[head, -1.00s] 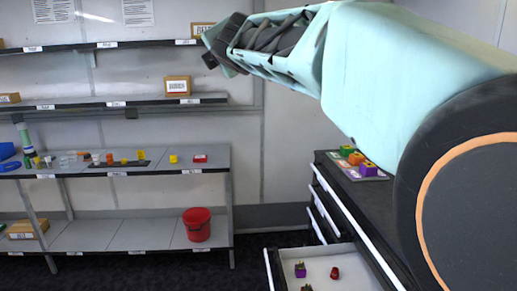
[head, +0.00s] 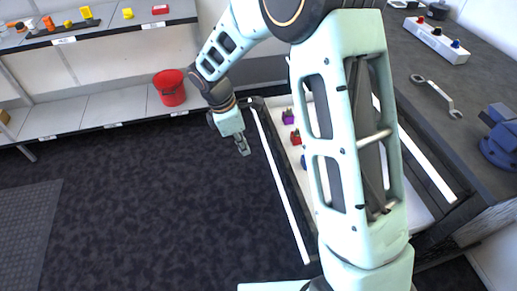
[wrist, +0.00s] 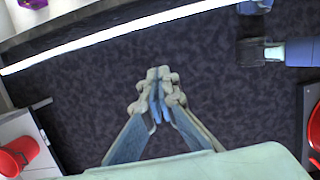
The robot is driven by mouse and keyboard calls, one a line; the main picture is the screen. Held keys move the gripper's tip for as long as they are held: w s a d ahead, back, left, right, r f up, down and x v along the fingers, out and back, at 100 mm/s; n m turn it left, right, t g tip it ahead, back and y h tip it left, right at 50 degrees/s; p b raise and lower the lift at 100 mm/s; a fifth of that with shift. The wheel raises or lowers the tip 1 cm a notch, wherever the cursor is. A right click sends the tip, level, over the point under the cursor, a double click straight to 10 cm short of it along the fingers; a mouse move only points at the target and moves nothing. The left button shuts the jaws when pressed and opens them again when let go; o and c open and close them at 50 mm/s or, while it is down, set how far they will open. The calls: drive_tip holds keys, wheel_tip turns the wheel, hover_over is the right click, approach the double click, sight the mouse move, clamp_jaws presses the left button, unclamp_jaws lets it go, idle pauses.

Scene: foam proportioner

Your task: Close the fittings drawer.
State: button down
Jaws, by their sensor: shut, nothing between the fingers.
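The fittings drawer stands pulled out from the dark cabinet, with its front and long white handle strip (head: 281,185) facing the open floor. Inside its white tray are a purple fitting (head: 288,116), a red fitting (head: 295,137) and a blue one (head: 304,163); my arm hides much of the rest. My gripper (head: 243,147) is low over the floor, just left of the drawer front and apart from it. In the wrist view my gripper (wrist: 158,95) is shut and empty, and the drawer's white strip (wrist: 130,33) crosses above the fingertips.
A red bucket (head: 169,87) stands on the low shelf at the upper left. The bench top at the right holds a wrench (head: 438,97), a blue vise (head: 500,137) and a white button box (head: 436,39). The dark floor (head: 150,200) before the drawer is clear.

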drive_tip(key=w+d+f+b, duration=0.1)
drive_tip(key=d+f, duration=0.5)
drive_tip(key=f, duration=0.3)
drive_tip(key=shift+w, duration=0.15)
drive_tip(key=shift+d, duration=0.1)
drive_tip(key=w+d+p, duration=0.2)
drive_tip(key=d, duration=0.8)
drive_tip(key=w+d+p, duration=0.2)
drive_tip(key=d, duration=0.9)
drive_tip(key=w+d+p, duration=0.2)
drive_tip(key=d, duration=0.8)
drive_tip(key=shift+w+d+p, duration=0.25)
drive_tip(key=shift+d+p, duration=0.05)
drive_tip(key=shift+p, duration=0.05)
